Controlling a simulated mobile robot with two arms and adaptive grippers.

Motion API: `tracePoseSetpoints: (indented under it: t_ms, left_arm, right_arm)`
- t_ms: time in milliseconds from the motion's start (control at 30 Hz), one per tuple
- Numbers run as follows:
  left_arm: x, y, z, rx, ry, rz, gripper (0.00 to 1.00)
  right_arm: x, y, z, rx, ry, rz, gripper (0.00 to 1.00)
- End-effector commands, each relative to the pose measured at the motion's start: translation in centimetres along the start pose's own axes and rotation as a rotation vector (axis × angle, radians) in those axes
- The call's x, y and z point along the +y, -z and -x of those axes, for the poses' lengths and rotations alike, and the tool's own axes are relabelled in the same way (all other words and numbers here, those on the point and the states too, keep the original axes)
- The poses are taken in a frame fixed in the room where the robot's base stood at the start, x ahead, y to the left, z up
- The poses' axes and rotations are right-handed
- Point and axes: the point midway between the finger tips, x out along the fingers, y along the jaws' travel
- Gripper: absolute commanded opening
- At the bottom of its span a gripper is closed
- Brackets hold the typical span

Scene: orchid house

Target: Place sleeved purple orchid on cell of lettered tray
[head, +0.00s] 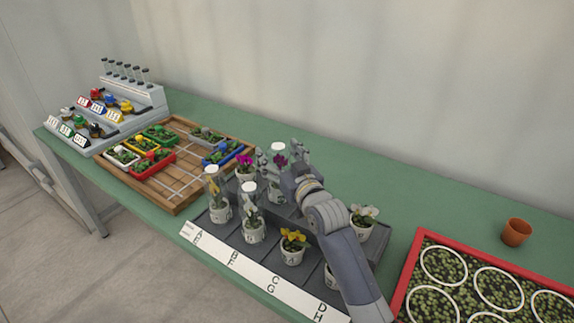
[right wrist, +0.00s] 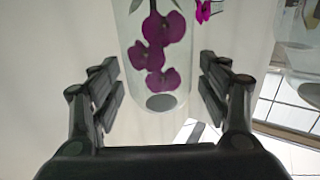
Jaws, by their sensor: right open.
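The sleeved purple orchid (head: 279,150) stands in a clear sleeve at the back of the dark lettered tray (head: 250,272), partly hidden by my right gripper (head: 282,168). In the right wrist view, the orchid's purple blooms (right wrist: 160,50) and clear sleeve are between the two spread fingers of my right gripper (right wrist: 160,90), with gaps on both sides. That gripper is open. The tray has letters along its white front strip. Its cells hold several potted orchids, some sleeved. An unsleeved purple orchid (head: 245,164) is just left of the sleeved one. My left gripper is out of view.
Two sleeved pale orchids (head: 252,215), a yellow orchid (head: 292,241) and a white orchid (head: 363,214) stand close by on the tray. A wooden tray (head: 172,200) of coloured boxes is left; a red-rimmed bed (head: 412,262) and terracotta pot (head: 516,232) are right.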

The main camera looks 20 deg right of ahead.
Motion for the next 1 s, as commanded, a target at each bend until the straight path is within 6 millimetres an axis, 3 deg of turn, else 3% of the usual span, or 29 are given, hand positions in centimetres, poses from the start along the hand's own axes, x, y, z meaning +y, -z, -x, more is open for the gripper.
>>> tracePoseSetpoints:
  t_ms: [600, 1000]
  left_arm:
    - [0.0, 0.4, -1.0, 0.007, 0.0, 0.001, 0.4]
    - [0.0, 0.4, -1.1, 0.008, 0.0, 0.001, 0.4]
  right_arm:
    - [0.0, -0.2, 10.4, -0.003, 0.0, 0.001, 0.7]
    - [0.0, -0.1, 11.7, -0.002, 0.0, 0.0, 0.7]
